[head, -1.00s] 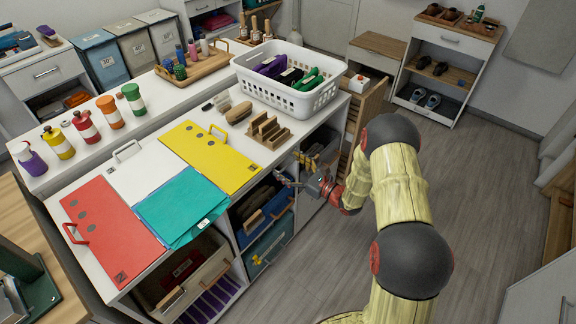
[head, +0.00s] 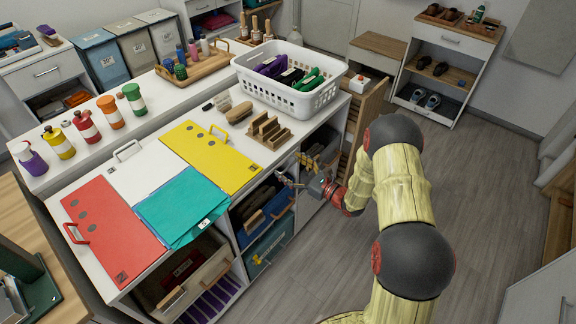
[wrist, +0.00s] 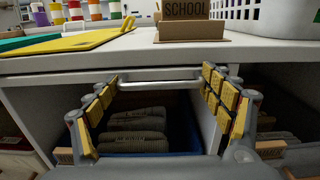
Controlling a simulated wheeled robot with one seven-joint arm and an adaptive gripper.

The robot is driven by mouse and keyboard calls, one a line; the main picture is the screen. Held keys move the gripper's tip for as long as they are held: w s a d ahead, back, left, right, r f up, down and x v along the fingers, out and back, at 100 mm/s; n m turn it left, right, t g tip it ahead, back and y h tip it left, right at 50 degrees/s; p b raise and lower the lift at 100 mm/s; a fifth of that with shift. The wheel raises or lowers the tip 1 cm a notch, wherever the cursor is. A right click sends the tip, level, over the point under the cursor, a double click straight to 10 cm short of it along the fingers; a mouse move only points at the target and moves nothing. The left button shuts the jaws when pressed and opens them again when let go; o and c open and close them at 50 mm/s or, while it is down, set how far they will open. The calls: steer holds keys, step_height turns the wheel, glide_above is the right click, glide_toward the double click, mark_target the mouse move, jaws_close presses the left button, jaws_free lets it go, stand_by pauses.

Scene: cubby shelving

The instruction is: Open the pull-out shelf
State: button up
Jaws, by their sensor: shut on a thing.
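The pull-out shelf has a silver bar handle (wrist: 160,85), which runs level below the white countertop edge in the wrist view. Behind and below it, a blue bin (wrist: 185,138) holds grey folded items. My gripper (wrist: 160,92) has its yellow-padded fingers at the two ends of the bar, shut on the handle across its length. In the head view my gripper (head: 296,172) is at the front of the shelving, below the wooden rack. There the fingers are small and the handle is hard to make out.
A white basket (head: 290,100) and a wooden rack (head: 268,132) stand on the countertop above. A yellow folder (head: 210,155) lies near its front edge. Bins with handles (head: 266,245) fill the compartments to the left. The grey floor (head: 480,190) to the right is clear.

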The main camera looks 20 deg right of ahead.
steer(key=p+v, duration=0.5)
steer(key=v, duration=2.6)
steer(key=shift+d, duration=0.1)
steer(key=shift+c, duration=0.2)
